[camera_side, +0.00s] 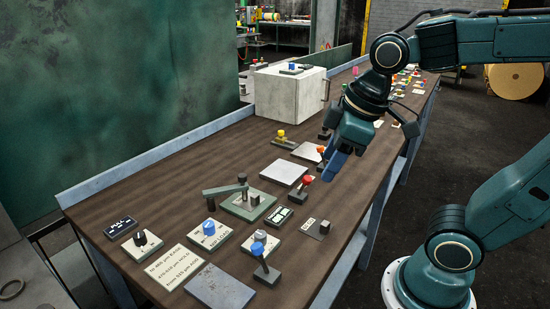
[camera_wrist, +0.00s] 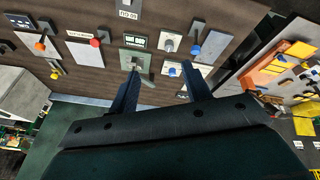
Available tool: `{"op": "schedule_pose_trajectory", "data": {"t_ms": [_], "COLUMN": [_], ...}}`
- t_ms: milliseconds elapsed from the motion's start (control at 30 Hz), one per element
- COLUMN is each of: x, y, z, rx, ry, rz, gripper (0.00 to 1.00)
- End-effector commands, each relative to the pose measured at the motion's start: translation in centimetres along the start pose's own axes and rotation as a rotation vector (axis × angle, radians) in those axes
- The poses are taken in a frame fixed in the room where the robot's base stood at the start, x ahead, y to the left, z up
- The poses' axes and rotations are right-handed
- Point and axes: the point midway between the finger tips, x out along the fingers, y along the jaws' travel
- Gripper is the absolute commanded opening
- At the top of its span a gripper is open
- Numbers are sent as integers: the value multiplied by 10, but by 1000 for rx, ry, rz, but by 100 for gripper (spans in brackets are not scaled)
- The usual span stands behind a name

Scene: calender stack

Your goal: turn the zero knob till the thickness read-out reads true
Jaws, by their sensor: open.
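Small knobs stand on plates on the brown bench, and I cannot tell which is the zero knob. A blue knob (camera_side: 210,228) is on a pale plate, a grey knob (camera_side: 259,236) on a plate nearer the front, and a black knob (camera_side: 141,238) at the left. The wrist view also shows the grey knob (camera_wrist: 169,46) and blue knob (camera_wrist: 173,70). A small framed display (camera_side: 280,216) beside the green gauge (camera_side: 246,202) may be the thickness read-out; its digits are too small to read. My gripper (camera_side: 331,176) is open and empty above the bench, apart from the knobs.
A blue-topped lever (camera_side: 262,260) stands close by the grey knob. Red-topped (camera_side: 307,180) and yellow-topped (camera_side: 281,135) levers stand farther back. A white box (camera_side: 290,92) sits at the back. A printed card (camera_side: 174,267) and a grey plate (camera_side: 219,288) lie at the front.

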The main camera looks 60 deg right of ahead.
Motion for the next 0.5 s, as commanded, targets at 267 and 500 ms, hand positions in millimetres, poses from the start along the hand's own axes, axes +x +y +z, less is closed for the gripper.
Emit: {"op": "schedule_pose_trajectory", "data": {"t_ms": [267, 500], "x": [29, 62], "y": [6, 8], "z": [-39, -68], "rx": [-349, -651], "ry": [-94, -157], "rz": [-68, -147], "gripper": [48, 48]}}
